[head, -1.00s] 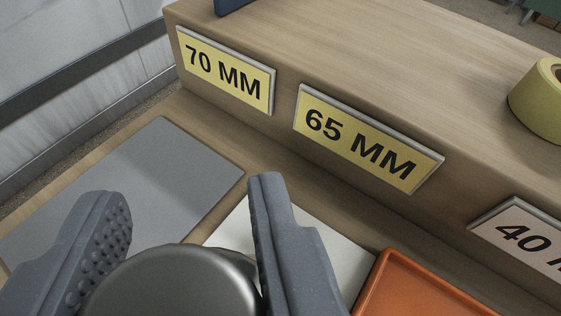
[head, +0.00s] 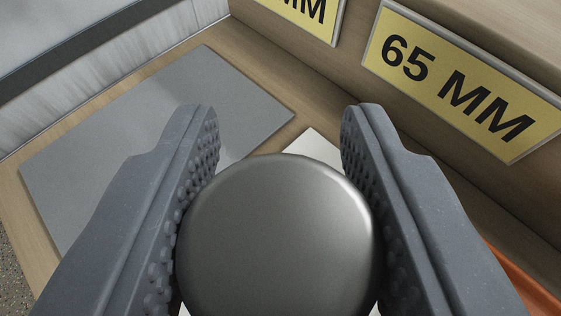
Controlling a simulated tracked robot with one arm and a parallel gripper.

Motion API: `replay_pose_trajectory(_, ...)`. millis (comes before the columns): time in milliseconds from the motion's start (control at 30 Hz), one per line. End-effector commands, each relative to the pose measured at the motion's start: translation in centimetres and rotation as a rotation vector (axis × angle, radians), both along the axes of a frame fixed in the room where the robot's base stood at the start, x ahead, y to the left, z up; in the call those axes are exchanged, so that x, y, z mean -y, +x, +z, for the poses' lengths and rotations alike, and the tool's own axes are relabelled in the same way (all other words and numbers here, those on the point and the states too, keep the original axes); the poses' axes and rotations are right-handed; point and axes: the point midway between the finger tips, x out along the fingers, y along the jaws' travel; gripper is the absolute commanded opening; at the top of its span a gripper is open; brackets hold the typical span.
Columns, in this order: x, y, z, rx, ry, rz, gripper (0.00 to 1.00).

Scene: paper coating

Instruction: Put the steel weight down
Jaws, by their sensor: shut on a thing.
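The steel weight (head: 278,238) is a round, dark grey metal piece with a smooth top, at the bottom centre of the head view. My gripper (head: 275,135) is shut on it, with a grey studded finger pressed against its left and right sides. A white mat (head: 313,147) shows behind and below the weight, mostly hidden by it. I cannot tell whether the weight touches the surface below. A grey mat (head: 150,145) lies flat on the wooden bench to the left.
A wooden ledge rises behind the mats. It carries a yellow "65 MM" sign (head: 465,80) and another partly cut-off yellow sign (head: 312,14). An orange tray edge (head: 520,280) shows at lower right, beside the right finger. The grey mat is bare.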

Motion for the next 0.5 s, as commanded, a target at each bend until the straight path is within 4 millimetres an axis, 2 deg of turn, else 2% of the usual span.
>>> replay_pose_trajectory(467, 0.07, 0.0, -0.98, 0.002, 0.0, -0.002, 0.0)
replay_pose_trajectory(500, 0.06, -0.01, -0.97, 0.001, 0.0, -0.001, 0.47)
